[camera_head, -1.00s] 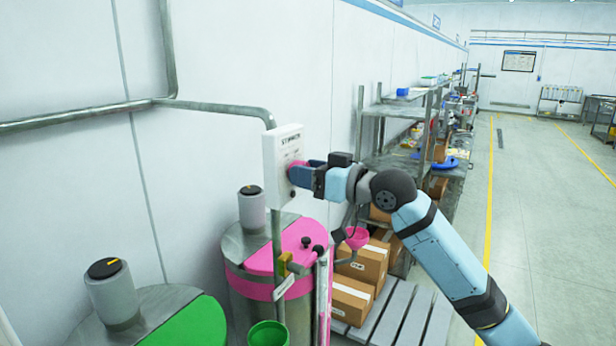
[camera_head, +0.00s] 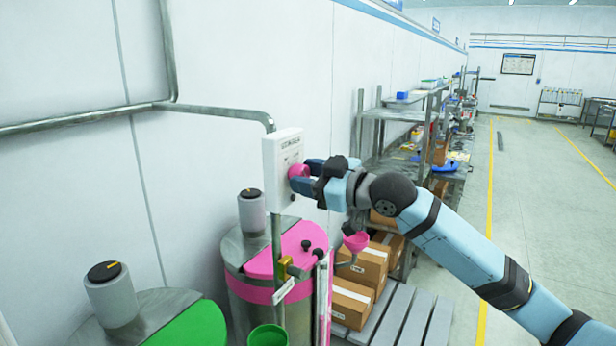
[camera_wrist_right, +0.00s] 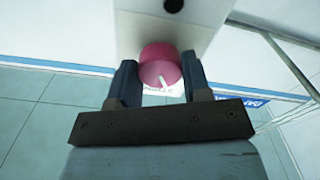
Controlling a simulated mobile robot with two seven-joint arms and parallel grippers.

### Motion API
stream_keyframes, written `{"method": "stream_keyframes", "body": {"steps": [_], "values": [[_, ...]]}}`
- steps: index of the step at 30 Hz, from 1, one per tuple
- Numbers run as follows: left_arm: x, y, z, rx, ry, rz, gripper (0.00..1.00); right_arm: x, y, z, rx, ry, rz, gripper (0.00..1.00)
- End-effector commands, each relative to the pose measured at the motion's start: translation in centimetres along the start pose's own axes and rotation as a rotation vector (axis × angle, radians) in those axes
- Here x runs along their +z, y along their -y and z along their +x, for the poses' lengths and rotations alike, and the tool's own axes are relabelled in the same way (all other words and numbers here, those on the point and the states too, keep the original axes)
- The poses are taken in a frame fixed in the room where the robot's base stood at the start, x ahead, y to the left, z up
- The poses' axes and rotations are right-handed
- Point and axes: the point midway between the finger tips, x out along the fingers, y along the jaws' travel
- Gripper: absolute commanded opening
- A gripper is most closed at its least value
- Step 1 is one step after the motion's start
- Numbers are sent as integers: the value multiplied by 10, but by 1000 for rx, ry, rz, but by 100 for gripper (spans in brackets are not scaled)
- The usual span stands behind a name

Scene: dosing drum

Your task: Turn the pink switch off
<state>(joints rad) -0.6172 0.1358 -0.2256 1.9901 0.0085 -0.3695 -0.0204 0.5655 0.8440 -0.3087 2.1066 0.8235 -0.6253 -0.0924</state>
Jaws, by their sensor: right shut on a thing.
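The pink switch (camera_head: 298,171) is a round knob on the front of a white control box (camera_head: 283,165) fixed to a pipe by the wall. In the right wrist view the pink switch (camera_wrist_right: 160,66) shows a white pointer mark, slanted in the picture. My right gripper (camera_head: 303,175) is at the knob, with one dark finger on each side of it in the wrist view (camera_wrist_right: 158,80), and it is shut on the knob. My left gripper is not in view.
Below the box stands a drum with a pink lid (camera_head: 287,250). A drum with a green lid (camera_head: 195,325) is at lower left. Cardboard boxes (camera_head: 366,262) sit on a pallet (camera_head: 400,315). Metal shelves (camera_head: 400,115) line the wall; the floor at right is open.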

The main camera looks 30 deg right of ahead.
Motion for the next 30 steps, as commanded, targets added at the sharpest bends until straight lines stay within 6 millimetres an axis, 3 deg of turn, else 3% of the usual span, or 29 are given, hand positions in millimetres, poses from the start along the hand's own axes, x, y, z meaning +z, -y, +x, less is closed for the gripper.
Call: {"method": "stream_keyframes", "body": {"steps": [8, 9, 12, 23, 30], "values": [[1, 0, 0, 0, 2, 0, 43, -1, -1, 0, 2, -3, -3, 20], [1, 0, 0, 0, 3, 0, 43, -1, -1, 0, 2, -3, -3, 53], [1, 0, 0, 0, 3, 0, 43, -1, -1, 0, 2, -2, -2, 70], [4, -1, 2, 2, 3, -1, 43, 2, 0, -8, 1, 0, -1, 70], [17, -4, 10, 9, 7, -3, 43, 5, 1, -51, 2, 4, -6, 70]]}}
